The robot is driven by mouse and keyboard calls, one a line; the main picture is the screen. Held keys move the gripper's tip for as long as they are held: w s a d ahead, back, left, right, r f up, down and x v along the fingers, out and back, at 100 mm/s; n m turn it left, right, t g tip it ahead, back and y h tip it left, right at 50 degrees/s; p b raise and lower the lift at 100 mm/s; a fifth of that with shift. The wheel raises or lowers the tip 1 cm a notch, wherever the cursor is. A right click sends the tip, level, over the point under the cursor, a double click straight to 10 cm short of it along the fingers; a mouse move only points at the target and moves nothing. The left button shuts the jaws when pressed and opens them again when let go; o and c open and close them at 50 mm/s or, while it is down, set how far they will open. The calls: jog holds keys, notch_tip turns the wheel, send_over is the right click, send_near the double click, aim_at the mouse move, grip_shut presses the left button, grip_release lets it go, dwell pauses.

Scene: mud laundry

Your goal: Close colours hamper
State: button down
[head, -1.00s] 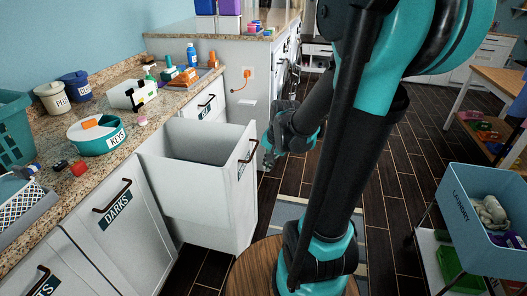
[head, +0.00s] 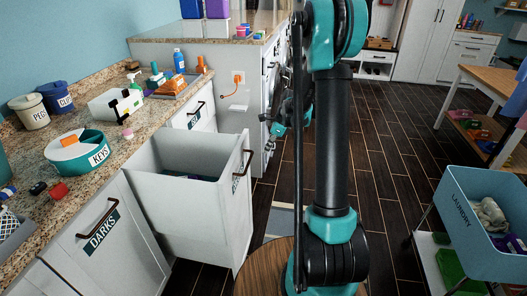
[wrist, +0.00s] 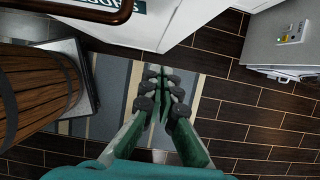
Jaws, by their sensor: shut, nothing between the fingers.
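The colours hamper (head: 185,215) is a white pull-out bin, standing open from the cabinet row in the head view. Some dark and purple cloth shows inside. Its front panel has a dark bar handle (head: 240,168) and a label mostly turned from view. My gripper (head: 270,145) is in front of the hamper, to its right in the head view, apart from the handle and partly hidden by my arm. In the wrist view my gripper (wrist: 156,105) is shut and empty above the striped rug. A dark handle (wrist: 75,10) on a white front shows at the top left there.
The closed darks hamper (head: 105,235) is left of the open one. The counter (head: 110,160) holds a keys bowl (head: 78,152) and other items. A laundry basket (head: 480,225) stands on a cart at right. A wooden barrel-like thing (wrist: 35,85) shows at left in the wrist view.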

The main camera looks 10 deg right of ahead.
aim_at(183, 151)
jog(key=w+a+f, duration=0.2)
jog(key=a+f, duration=0.4)
jog(key=f, duration=0.1)
jog(key=shift+w+a+f, duration=0.2)
jog(key=shift+a+f, duration=0.15)
jog(key=shift+f, duration=0.05)
jog(key=w+a, duration=0.4)
jog(key=a, duration=0.6)
jog(key=w+a, duration=0.3)
jog(key=a, duration=0.8)
jog(key=w+a, duration=0.4)
jog(key=a, duration=0.7)
jog(key=shift+w+a, duration=0.15)
jog(key=shift+w, duration=0.15)
